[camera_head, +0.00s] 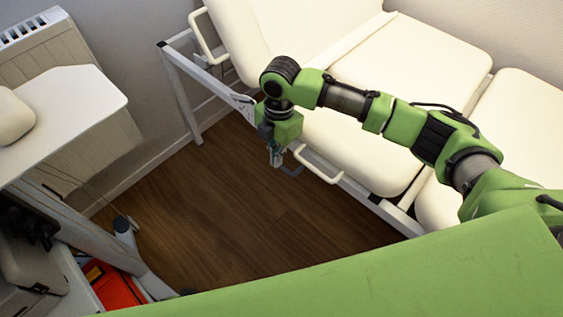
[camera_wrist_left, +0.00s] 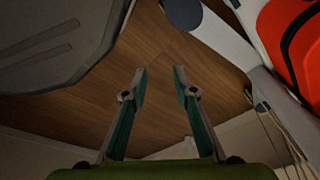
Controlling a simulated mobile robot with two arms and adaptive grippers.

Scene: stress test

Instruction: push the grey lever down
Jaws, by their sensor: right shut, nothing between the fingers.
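A small grey lever (camera_head: 292,171) shows at the front edge of the cream treatment couch (camera_head: 420,60), beside a white loop handle (camera_head: 322,168). My right gripper (camera_head: 275,161) is shut and empty, pointing down just to the left of the lever, close against it. Whether they touch I cannot tell, and the gripper hides part of the lever. My left gripper (camera_wrist_left: 160,78) is out of the head view. In the left wrist view it is open, with nothing between its fingers.
The wooden floor (camera_head: 215,220) in front of the couch is free. A white side table (camera_head: 70,105) stands at the left by a radiator (camera_head: 45,40). A red item (camera_head: 115,285) lies at lower left; a red case (camera_wrist_left: 290,35) shows near my left gripper.

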